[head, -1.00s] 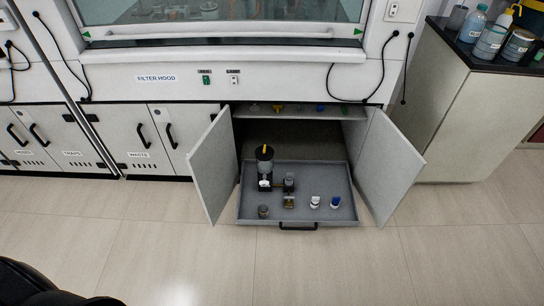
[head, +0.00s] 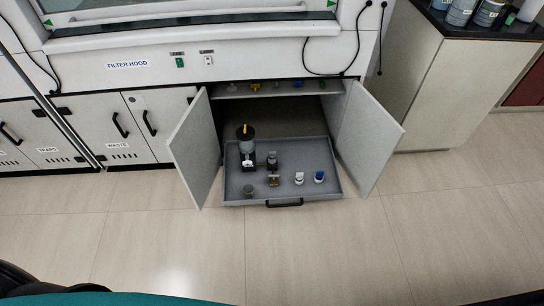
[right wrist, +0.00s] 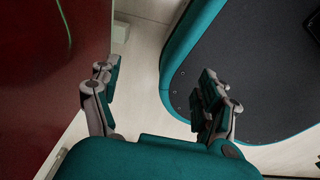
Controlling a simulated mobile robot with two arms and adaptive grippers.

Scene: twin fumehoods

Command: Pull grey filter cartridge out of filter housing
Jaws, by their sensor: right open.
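The filter housing (head: 247,148) seems to be the dark-topped upright unit with a yellow part on top, at the left back of a pulled-out grey drawer tray (head: 312,195). The grey filter cartridge cannot be told apart for certain; small grey and dark pieces, such as a grey cup (head: 249,190) and a grey-topped piece (head: 272,159), stand near the housing. My right gripper (right wrist: 160,95) shows in the right wrist view, its fingers spread wide and empty, far from the tray. My left gripper is not in view.
Two cabinet doors, left (head: 194,150) and right (head: 368,140), stand open on either side of the tray. White-and-blue small containers (head: 319,177) stand at the tray's right. A side bench (head: 450,80) with bottles is at right. The floor in front is clear.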

